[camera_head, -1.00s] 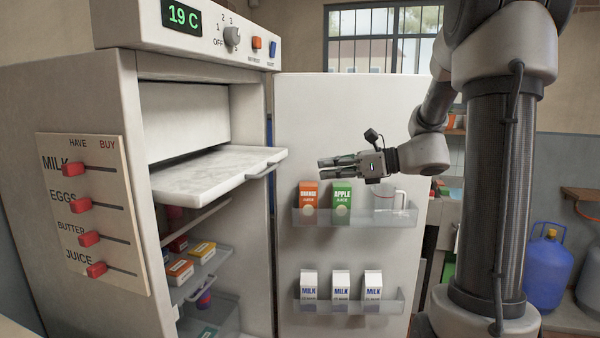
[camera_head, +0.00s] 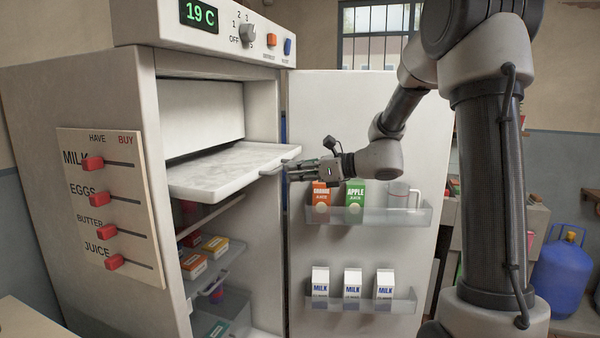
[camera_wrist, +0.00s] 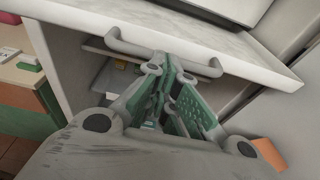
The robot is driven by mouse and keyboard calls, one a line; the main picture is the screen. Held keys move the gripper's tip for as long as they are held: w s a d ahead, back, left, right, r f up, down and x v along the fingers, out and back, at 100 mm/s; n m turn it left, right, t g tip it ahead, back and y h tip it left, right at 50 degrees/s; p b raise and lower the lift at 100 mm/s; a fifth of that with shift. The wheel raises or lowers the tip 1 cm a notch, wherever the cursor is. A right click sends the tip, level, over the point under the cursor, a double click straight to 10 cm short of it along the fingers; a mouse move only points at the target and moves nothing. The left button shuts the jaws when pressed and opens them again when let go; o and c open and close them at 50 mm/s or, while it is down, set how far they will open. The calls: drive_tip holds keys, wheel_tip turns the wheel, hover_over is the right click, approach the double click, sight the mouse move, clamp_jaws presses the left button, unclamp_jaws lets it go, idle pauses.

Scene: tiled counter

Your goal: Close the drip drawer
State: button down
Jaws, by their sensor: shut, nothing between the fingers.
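The drip drawer (camera_head: 225,172) is a pale, marbled flat tray, pulled out from the upper part of the open fridge. Its grey bar handle (camera_head: 279,166) is on the front edge. In the wrist view the drawer front (camera_wrist: 75,28) crosses the top, with the handle (camera_wrist: 165,56) along it. My gripper (camera_head: 288,173) is shut and empty, with its fingertips right at the handle. In the wrist view the gripper (camera_wrist: 160,72) points at the middle of the handle. I cannot tell whether the fingertips touch it.
The fridge door (camera_head: 345,120) stands open behind my gripper, with an orange juice carton (camera_head: 321,199), an apple juice carton (camera_head: 355,199) and a clear jug (camera_head: 398,196) on its upper shelf. Milk cartons (camera_head: 352,284) stand below. Food boxes (camera_head: 215,247) sit under the drawer.

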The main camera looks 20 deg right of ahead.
sight(205, 164)
drive_tip(key=r+x, duration=0.1)
drive_tip(key=x, duration=0.7)
drive_tip(key=a+r+x, duration=0.1)
drive_tip(key=r+x, duration=0.1)
drive_tip(key=x, duration=0.7)
drive_tip(key=r+x, duration=0.2)
drive_tip(key=x, duration=0.6)
drive_tip(key=shift+w+a+r, duration=0.15)
drive_tip(key=shift+w+a, duration=0.2)
drive_tip(key=shift+a, duration=0.1)
drive_tip(key=shift+r, duration=0.1)
drive_tip(key=shift+r, duration=0.1)
